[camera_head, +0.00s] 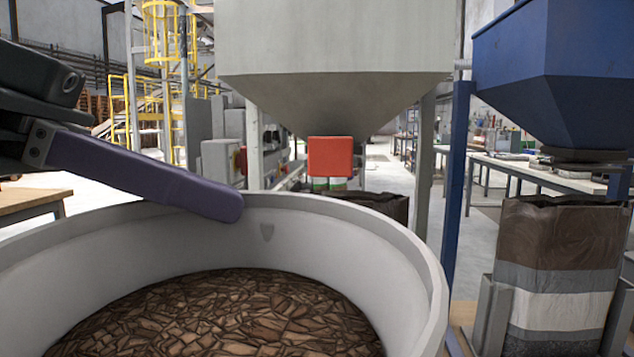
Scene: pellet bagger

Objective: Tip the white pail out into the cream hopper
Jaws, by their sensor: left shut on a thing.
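The white pail (400,255) fills the lower left of the view, close to me. Its near side is cut off by the frame. Brown, flaky pellets (230,315) cover its inside bottom. My left gripper (225,205) comes in from the left and is shut on the pail's far left rim. One purple finger lies across the rim, and the other finger is hidden. The cream hopper (335,40) stands beyond the pail, with its lower cone above the pail's rim in the picture. Its top opening is out of view. My right gripper is not in view.
A red block (330,156) shows in front of the cream hopper's outlet, with a dark bag (380,205) below. A blue hopper (550,75) on a blue post stands at right, above a brown and grey bag (560,270). Tables and yellow ladder cages stand further back.

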